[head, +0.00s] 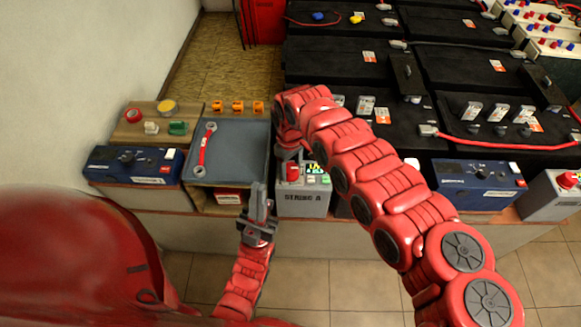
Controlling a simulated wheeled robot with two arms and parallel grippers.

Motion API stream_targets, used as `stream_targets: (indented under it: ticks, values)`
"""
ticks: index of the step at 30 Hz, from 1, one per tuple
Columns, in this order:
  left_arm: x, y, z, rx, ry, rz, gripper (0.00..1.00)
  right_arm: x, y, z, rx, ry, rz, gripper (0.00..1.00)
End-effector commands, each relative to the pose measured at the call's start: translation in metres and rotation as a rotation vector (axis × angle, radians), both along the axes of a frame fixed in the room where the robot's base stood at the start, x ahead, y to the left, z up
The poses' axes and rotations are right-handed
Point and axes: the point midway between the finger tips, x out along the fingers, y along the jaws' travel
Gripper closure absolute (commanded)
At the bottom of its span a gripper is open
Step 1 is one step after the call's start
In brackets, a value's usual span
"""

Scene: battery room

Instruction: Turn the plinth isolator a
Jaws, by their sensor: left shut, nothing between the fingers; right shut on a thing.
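The plinth isolator a (303,203) is a grey box marked "STRING A" at the middle of the plinth's front edge. A red knob (292,173) and a green label show on its top. My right arm arches over from the right, and its gripper (289,158) points down at the knob, shut on it; the wrist hides part of the fingers. My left gripper (261,200) is shut and empty, pointing up in front of the plinth, just left of the isolator.
A grey tray (240,155) holding a red-handled wrench (204,150) lies to the left. Blue boxes stand at left (132,165) and right (478,186). Black battery blocks (340,62) fill the back. Tiled floor in front is clear.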

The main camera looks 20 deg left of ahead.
Motion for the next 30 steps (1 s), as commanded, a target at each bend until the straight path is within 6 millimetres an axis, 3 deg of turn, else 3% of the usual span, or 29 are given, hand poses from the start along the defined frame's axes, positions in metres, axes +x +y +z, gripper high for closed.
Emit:
stream_targets:
  ticks: [3,4,9,20,26,30]
  values:
    - [0.0,0.0,0.0,0.0,0.0,0.0,1.0,0.0,0.0,0.001,0.0,-0.001,0.001,0.96]
    - [0.0,0.0,0.0,0.0,0.0,0.0,1.0,0.0,0.0,0.001,0.0,-0.001,0.001,0.39]
    - [0.0,0.0,0.0,0.0,0.0,0.0,1.0,0.0,0.0,0.0,0.0,-0.001,0.0,0.1]
    - [0.0,0.0,0.0,0.0,0.0,0.0,1.0,0.001,0.0,0.005,0.0,-0.001,-0.001,0.1]
    - [0.0,0.0,0.001,0.0,0.0,0.0,1.0,0.002,-0.001,0.037,0.001,-0.003,-0.002,0.1]
    - [0.0,0.0,-0.001,0.0,0.0,0.0,1.0,0.002,0.0,0.076,0.003,-0.007,-0.001,0.1]
